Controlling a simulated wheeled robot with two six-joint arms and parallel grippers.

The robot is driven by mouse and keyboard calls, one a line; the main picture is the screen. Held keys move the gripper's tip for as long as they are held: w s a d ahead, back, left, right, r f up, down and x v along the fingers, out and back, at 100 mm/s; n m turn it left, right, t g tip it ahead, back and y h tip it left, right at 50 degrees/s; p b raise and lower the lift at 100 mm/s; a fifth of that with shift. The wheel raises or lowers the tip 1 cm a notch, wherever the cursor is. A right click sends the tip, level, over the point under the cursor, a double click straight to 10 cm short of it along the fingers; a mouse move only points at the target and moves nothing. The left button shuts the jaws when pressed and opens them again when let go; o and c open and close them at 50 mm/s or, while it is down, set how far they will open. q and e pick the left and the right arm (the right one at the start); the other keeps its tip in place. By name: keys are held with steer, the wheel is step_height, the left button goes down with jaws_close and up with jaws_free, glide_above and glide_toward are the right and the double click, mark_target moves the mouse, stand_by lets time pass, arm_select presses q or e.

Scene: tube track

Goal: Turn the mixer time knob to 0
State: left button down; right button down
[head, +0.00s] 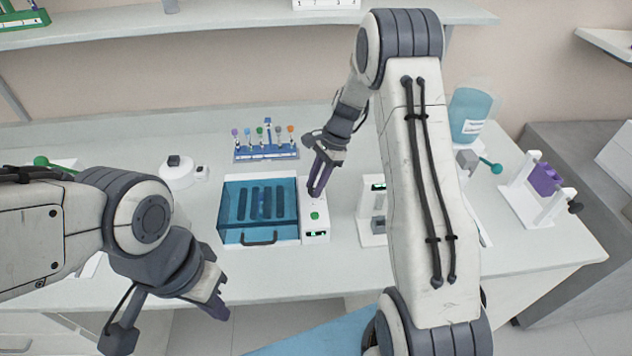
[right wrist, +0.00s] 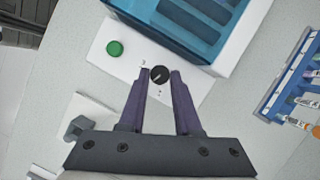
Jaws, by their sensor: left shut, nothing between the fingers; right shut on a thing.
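The mixer is a blue-lidded box (head: 259,208) with a white control panel (head: 315,229) on its right side. In the right wrist view, the panel carries a round black knob (right wrist: 160,76) with a light pointer line; small printed marks beside it are too small to read. My right gripper (head: 317,190) reaches down over the back of this panel. In the right wrist view, its purple fingers (right wrist: 161,74) are shut on the knob, one on each side. The fingers hide the knob in the head view. My left gripper (head: 218,303) is shut and empty near the table's front edge.
A green button (right wrist: 115,48) sits on the panel, near a small display (head: 316,234). A rack of coloured tubes (head: 266,153) stands behind the mixer. A white device (head: 372,214) stands to its right. A round white device (head: 177,173) is to its left.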

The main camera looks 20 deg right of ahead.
steer(key=n, duration=0.1)
steer(key=n+g, duration=0.1)
steer(key=shift+w+r+n+h+p, duration=0.2)
steer(key=shift+n+h+p, duration=0.1)
steer(key=shift+n+p, duration=0.1)
steer(key=n, duration=0.2)
steer(key=shift+w+a+f+n+g, duration=0.1)
steer(key=shift+n+g, duration=0.2)
steer(key=shift+g, duration=0.1)
steer(key=n+h, duration=0.1)
steer(key=n, duration=0.1)
steer(key=n+g+h, duration=0.1)
steer(key=n, duration=0.2)
steer(key=shift+w+a+n+p, duration=0.15)
steer(key=shift+a+n+p, duration=0.05)
steer(key=shift+n+p, duration=0.15)
steer(key=n, duration=0.1)
steer(key=n+h, duration=0.1)
steer(key=n, duration=0.1)
steer(key=n+h, duration=0.1)
steer(key=n, duration=0.1)
steer(key=shift+a+g, duration=0.25)
steer(key=shift+g, duration=0.15)
steer(key=n+h, duration=0.1)
steer(key=n, duration=0.1)
steer(key=n+h, duration=0.1)
steer(key=n, duration=0.2)
steer(key=shift+a+n+t, duration=0.2)
steer(key=shift+n+t, duration=0.1)
steer(key=shift+n, duration=0.05)
